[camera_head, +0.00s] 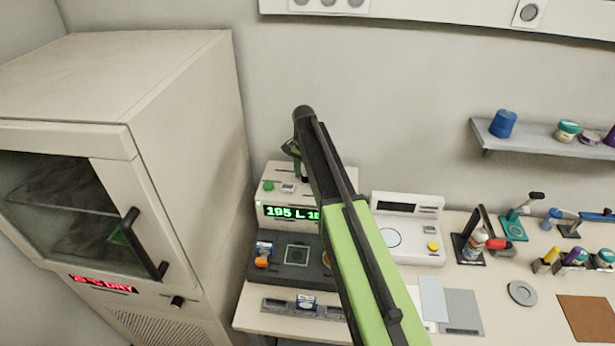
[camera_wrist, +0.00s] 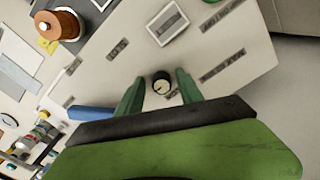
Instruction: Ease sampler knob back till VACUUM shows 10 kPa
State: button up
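In the wrist view, a small round knob (camera_wrist: 161,84) with a dark rim and pale top with a mark sits on a cream panel (camera_wrist: 235,62). My gripper (camera_wrist: 160,76) has its two green fingers apart, one each side of the knob, with gaps showing. In the head view, my gripper (camera_head: 294,152) is over the top of a cream instrument (camera_head: 335,178), and my arm covers part of it. I cannot read a VACUUM value. The knob is hidden in the head view.
A drying cabinet (camera_head: 190,110) stands close on the left. A white balance-like device (camera_head: 408,205) is just right of my arm. Bottles and tools crowd the bench (camera_head: 495,260) further right. The wall above the instrument is clear.

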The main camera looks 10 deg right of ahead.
grip_shut()
jog(key=shift+d, duration=0.3)
jog(key=shift+a, duration=0.2)
jog(key=n, duration=0.4)
jog(key=shift+s, duration=0.15)
jog(key=n, duration=0.5)
jog(key=shift+n, duration=0.4)
jog(key=shift+o, duration=0.9)
grip_release()
